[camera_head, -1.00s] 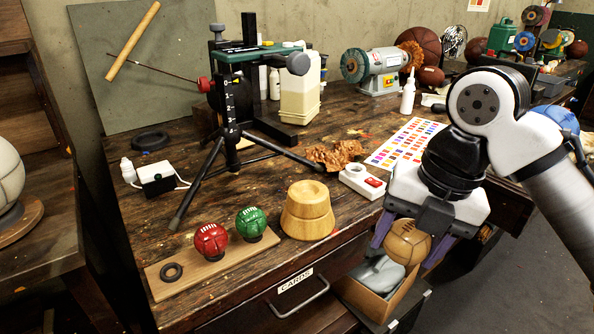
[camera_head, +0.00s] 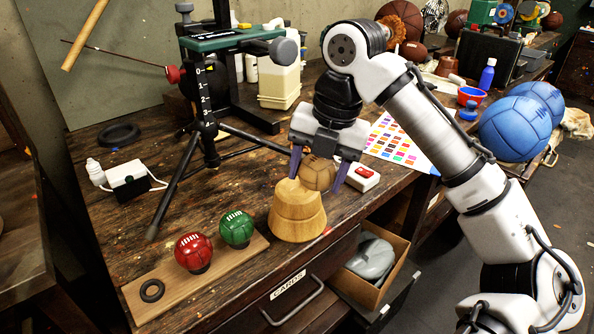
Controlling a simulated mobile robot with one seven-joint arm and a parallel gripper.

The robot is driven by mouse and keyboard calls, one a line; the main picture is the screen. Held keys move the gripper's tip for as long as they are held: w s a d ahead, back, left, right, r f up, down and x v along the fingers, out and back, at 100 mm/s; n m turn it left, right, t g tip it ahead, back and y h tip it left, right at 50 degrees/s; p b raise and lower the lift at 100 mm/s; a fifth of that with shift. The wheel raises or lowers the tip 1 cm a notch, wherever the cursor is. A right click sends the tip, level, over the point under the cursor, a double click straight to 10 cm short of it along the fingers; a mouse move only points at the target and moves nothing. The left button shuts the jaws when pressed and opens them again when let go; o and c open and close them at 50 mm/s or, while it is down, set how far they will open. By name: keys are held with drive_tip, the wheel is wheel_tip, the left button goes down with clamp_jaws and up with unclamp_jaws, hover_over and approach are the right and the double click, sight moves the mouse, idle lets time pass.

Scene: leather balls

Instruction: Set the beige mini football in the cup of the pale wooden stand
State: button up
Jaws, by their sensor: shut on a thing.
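The beige mini football (camera_head: 318,174) is held between the purple-grey fingers of my gripper (camera_head: 320,178), which points down. The pale wooden stand (camera_head: 297,215) is a round, stepped, yellowish block near the table's front edge. The ball overlaps the stand's upper right side in this view and hides part of its top. I cannot tell whether ball and stand touch, and no cup hollow can be made out.
A flat wooden board (camera_head: 217,276) at the front left bears a red ball (camera_head: 193,252), a green ball (camera_head: 237,228) and an empty black ring (camera_head: 152,290). A black tripod (camera_head: 172,190) stands behind. A white switch box (camera_head: 362,178) is right of my gripper.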

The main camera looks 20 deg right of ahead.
drive_tip(key=w, duration=0.1)
drive_tip(key=w+a, duration=0.1)
drive_tip(key=w, duration=0.2)
drive_tip(key=shift+w+a+p, duration=0.3)
drive_tip(key=shift+w, duration=0.1)
drive_tip(key=shift+f, duration=1.7)
drive_tip(key=shift+f, duration=0.2)
drive_tip(key=o, duration=1)
drive_tip(key=shift+o, duration=0.2)
drive_tip(key=shift+r, duration=0.1)
drive_tip(key=r, duration=0.4)
drive_tip(key=s+d+r, duration=0.1)
drive_tip(key=r, duration=0.3)
drive_tip(key=d+r, duration=0.1)
drive_tip(key=r, duration=0.3)
drive_tip(key=shift+s+p, duration=0.15)
drive_tip(key=shift+p, duration=0.15)
drive_tip(key=shift+a, duration=0.1)
